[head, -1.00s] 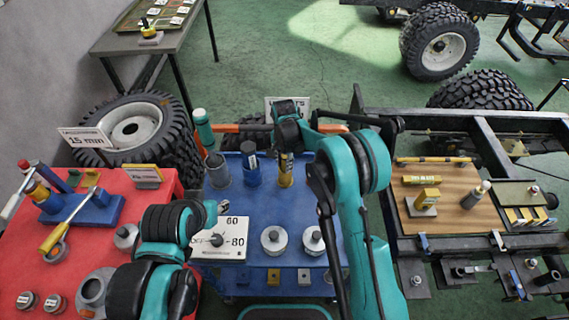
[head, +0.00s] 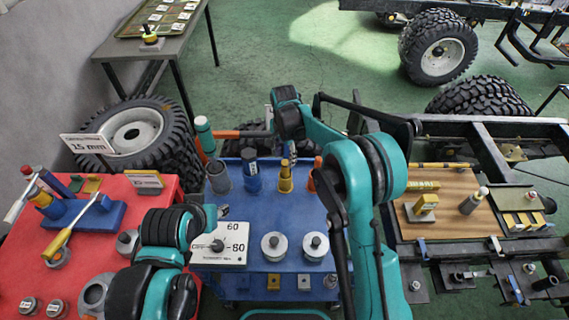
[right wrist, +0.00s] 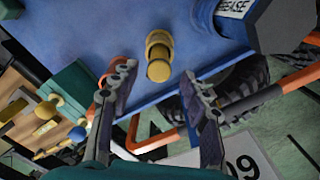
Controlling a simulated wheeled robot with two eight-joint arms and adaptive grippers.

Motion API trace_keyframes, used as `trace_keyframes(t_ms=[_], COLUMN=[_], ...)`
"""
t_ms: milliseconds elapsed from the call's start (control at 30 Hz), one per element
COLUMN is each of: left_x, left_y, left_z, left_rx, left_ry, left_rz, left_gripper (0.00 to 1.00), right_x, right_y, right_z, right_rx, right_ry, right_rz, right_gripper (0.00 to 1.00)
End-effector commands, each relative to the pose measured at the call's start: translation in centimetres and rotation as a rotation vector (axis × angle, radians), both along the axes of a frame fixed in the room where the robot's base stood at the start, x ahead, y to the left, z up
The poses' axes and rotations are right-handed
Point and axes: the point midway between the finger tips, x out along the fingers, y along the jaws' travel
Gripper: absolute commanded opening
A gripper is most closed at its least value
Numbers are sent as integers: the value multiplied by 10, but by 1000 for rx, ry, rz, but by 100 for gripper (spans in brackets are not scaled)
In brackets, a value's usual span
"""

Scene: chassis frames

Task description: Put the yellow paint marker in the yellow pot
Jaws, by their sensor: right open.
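The yellow pot (head: 286,185) stands on the blue table behind the two round grey-white pots. The yellow paint marker (head: 285,166) appears to stand upright in it, its upper part sticking out. In the right wrist view the marker's rounded end (right wrist: 158,70) points at the camera, with the pot's rim (right wrist: 158,38) behind it. My right gripper (right wrist: 157,80) is open, its two fingers on either side of the marker in the picture, apart from it. In the head view its wrist is above the pot. My left gripper (head: 222,211) is mostly hidden by its arm.
An orange rail (right wrist: 245,103) runs along the table's back edge.

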Motion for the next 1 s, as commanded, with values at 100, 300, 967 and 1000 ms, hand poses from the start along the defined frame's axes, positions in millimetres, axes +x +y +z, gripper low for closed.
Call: trace_keyframes(t_ms=[100, 300, 967, 1000], left_x=[0, 0, 0, 0], left_y=[0, 0, 0, 0], left_z=[5, 7, 7, 7], left_rx=[0, 0, 0, 0], left_ry=[0, 0, 0, 0], left_rz=[0, 0, 0, 0], left_gripper=[39, 39, 39, 39], right_x=[0, 0, -109, -123], right_y=[0, 0, -100, -109], right_z=[22, 39, 160, 166], right_rx=[0, 0, 0, -9], right_ry=[0, 0, -268, -295], right_rz=[0, 0, 330, 365], right_gripper=[46, 46, 46, 46])
